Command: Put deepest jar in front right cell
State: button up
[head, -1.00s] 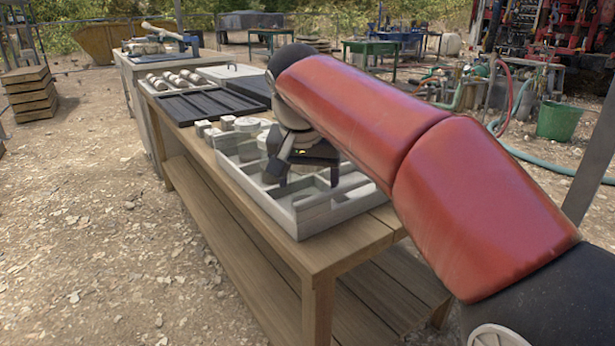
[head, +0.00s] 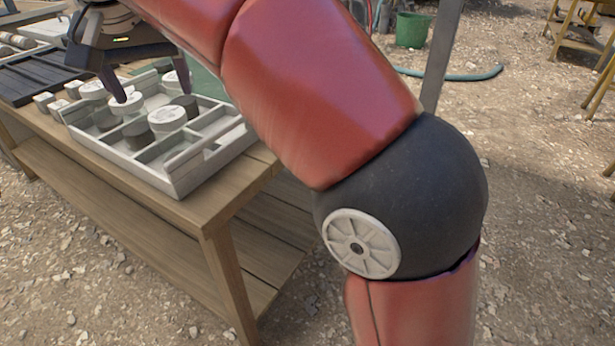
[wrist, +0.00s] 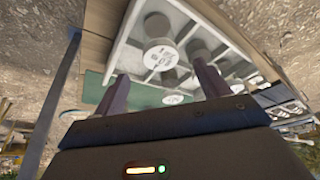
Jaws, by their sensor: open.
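A pale divided tray (head: 190,183) holds several squat jars. White-lidded jars stand at its far left (head: 92,89), near its middle (head: 127,103) and nearer the front (head: 167,119). Darker grey tops show beside them, one at the front (head: 137,134) and one at the right (head: 186,104). Cells at the tray's right end look empty. My gripper (head: 153,96) is open above the jars, fingers pointing down, with nothing between them. In the wrist view my gripper (wrist: 161,72) shows a white lid (wrist: 160,55) with dark marks too small to read. I cannot tell which jar is deepest.
The tray stands on a wooden table (head: 262,160) near its right end. Small pale blocks (head: 44,101) lie left of the tray, with dark slotted trays (head: 30,80) beyond. A green surface (head: 208,84) shows behind the tray. My arm covers the back right.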

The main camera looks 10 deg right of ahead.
jog(key=s+d+f, duration=0.2)
jog(key=d+f, duration=0.1)
jog(key=d, duration=0.8)
jog(key=s+d+f, duration=0.7)
jog(key=d+f, duration=0.2)
jog(key=f, duration=0.1)
jog(key=s+d+f+t, duration=0.1)
jog(key=s+d+f, duration=0.6)
jog(key=d+f, duration=0.2)
jog(key=shift+s+f+m+p, duration=0.3)
jog(key=shift+f+m, duration=0.05)
jog(key=shift+m, duration=0.05)
jog(key=shift+d, duration=0.1)
